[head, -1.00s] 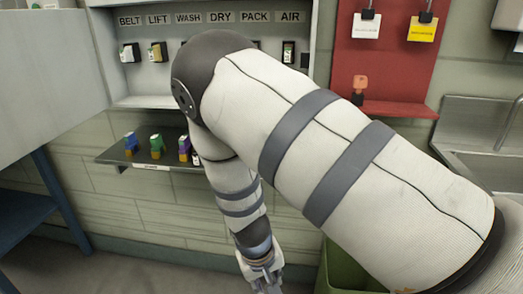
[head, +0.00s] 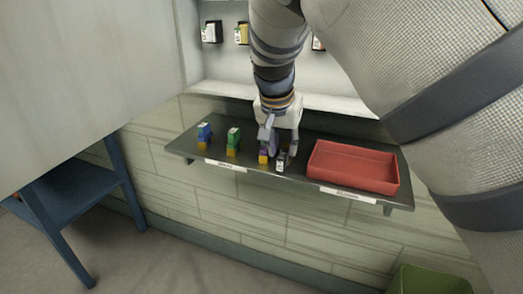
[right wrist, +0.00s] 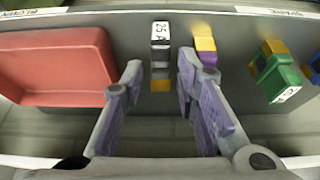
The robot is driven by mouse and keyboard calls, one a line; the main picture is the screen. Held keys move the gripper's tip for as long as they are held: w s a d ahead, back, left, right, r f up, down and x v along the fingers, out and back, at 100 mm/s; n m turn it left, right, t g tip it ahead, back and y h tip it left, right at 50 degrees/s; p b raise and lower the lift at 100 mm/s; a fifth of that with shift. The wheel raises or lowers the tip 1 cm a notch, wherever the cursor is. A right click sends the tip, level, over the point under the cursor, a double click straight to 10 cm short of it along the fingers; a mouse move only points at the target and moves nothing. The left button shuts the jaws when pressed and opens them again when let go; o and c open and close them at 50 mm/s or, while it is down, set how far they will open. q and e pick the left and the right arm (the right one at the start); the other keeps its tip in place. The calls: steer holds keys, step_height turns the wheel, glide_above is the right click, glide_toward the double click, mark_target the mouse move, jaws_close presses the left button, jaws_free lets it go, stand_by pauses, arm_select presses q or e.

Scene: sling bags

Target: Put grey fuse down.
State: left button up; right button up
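The grey fuse (head: 281,166) stands on the dark shelf (head: 310,133), at the right end of a row of fuses. In the right wrist view the grey fuse (right wrist: 160,58) shows a white "25 A" label and a yellow-orange end. My right gripper (head: 281,150) is over it from above. In the right wrist view my right gripper (right wrist: 160,80) is open, with a finger on each side of the fuse and visible gaps between. The purple fuse (right wrist: 206,50) is close beside the right-hand finger; I cannot tell if they touch. My left gripper is out of view.
The purple (head: 263,157), green (head: 233,141) and blue (head: 204,135) fuses stand left of the grey one. A red tray (head: 352,168) sits on the shelf to the right. A wall panel with fuse slots (head: 225,62) is behind. A green bin (head: 430,280) stands below right.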

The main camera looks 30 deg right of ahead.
mark_target(284, 150)
steer(key=x, duration=0.4)
steer(key=shift+w+d+f, duration=0.1)
steer(key=shift+w+d, duration=0.1)
steer(key=shift+w, duration=0.05)
jaws_close()
